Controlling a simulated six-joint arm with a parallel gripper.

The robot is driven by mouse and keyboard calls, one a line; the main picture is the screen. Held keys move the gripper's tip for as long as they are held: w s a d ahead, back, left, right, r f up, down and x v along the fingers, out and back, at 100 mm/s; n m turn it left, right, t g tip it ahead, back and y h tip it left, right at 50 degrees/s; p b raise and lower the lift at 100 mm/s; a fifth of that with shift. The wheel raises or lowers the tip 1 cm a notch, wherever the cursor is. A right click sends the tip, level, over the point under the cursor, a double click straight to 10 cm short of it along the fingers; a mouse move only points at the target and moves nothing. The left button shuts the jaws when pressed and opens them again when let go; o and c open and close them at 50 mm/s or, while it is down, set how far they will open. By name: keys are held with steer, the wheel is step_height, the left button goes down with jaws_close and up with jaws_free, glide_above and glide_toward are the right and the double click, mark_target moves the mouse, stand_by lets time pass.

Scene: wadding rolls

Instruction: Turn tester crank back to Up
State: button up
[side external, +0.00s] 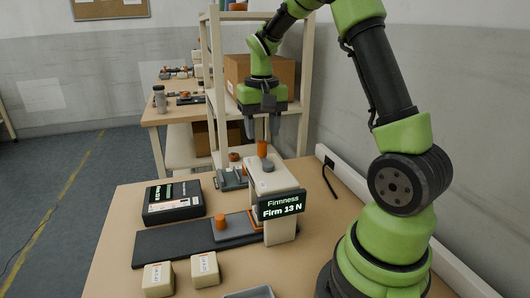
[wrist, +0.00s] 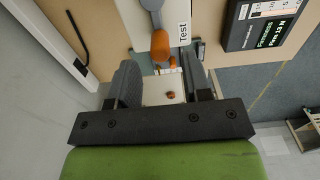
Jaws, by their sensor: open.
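The firmness tester (side external: 282,182) is a cream stand on the table, with a dark display (side external: 281,206) reading "Firmness Firm 13 N". Its crank has an orange handle (side external: 263,149) standing upright on top. In the wrist view the grey crank arm (wrist: 152,5) ends in the orange handle (wrist: 160,45), with a "Test" label (wrist: 184,32) beside it. My gripper (side external: 262,138) is open and points down just above the handle. In the wrist view the handle lies roughly between and slightly beyond the fingertips (wrist: 160,70). I cannot tell whether they touch it.
A black box (side external: 173,200) with green text lies left of the tester. A dark strip (side external: 165,243) with an orange-knobbed grey piece (side external: 220,224) runs in front. Two cream blocks (side external: 158,279) (side external: 205,269) sit at the front edge. A shelf with a cardboard box (side external: 235,72) stands behind.

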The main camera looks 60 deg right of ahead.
mark_target(262, 143)
steer(key=shift+f, duration=1.9)
steer(key=c, duration=0.7)
steer(key=shift+o, duration=0.2)
steer(key=shift+w+a, duration=0.3)
steer(key=shift+a, duration=0.35)
steer(key=shift+w+a, duration=0.3)
steer(key=shift+a, duration=0.3)
steer(key=shift+a, duration=0.25)
steer(key=shift+s+a, duration=0.2)
steer(key=shift+a, duration=0.9)
